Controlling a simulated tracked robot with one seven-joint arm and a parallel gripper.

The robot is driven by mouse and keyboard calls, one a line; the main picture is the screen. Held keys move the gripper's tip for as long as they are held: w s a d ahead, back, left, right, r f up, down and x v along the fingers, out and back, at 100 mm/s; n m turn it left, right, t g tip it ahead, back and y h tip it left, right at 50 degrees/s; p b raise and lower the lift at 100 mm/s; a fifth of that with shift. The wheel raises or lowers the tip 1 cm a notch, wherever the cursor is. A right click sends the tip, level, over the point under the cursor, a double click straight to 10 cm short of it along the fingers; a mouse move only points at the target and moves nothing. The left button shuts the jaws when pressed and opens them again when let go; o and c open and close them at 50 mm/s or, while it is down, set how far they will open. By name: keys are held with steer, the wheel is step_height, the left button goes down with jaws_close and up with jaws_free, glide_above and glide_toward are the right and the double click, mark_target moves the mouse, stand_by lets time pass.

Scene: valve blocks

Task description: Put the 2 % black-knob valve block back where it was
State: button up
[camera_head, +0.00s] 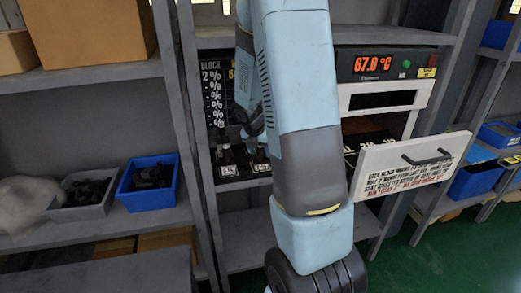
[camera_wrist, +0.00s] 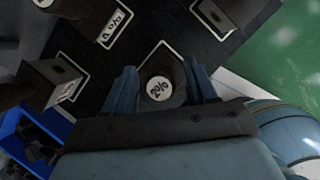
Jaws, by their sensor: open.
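The 2 % valve block (camera_wrist: 159,88) shows its dark top with a round white "2%" label in the wrist view. My gripper (camera_wrist: 160,70) is open, with one blue finger on each side of this block. I cannot tell whether the fingers touch it. In the head view my arm hides most of the gripper's surroundings, and my gripper (camera_head: 250,122) is down near the dark panel. Dark valve blocks with white labels stand there, one of them at the left (camera_head: 226,158). The block between my fingers cannot be singled out in that view.
A dark sign (camera_head: 212,95) lists "BLOCK" and percentages. Right stands an oven (camera_head: 384,65) reading 67.0 °C, its lettered door (camera_head: 410,165) protruding. Blue bin (camera_head: 148,182) and grey bin (camera_head: 88,193) sit on the left shelf. Another block (camera_wrist: 50,80) and white-framed labels (camera_wrist: 213,18) surround my gripper.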

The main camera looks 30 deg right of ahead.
steer(key=s+a+r+m, duration=0.3)
steer(key=s+a+r, duration=0.1)
steer(key=r, duration=0.5)
steer(key=s+a+r+m, duration=0.4)
steer(key=r, duration=0.4)
steer(key=s+a+r+m+t+y, duration=0.1)
steer(key=s+a+r+m, duration=0.2)
steer(key=s+m, duration=0.6)
steer(key=s+a+r+m+t+y, duration=0.2)
steer(key=s+a+r+m, duration=0.2)
steer(key=s+a+m, duration=0.3)
steer(key=shift+s+a+r+m+y, duration=0.25)
steer(key=shift+s+r+m+y, duration=0.05)
steer(key=shift+s+m, duration=0.65)
steer(key=shift+w, duration=0.1)
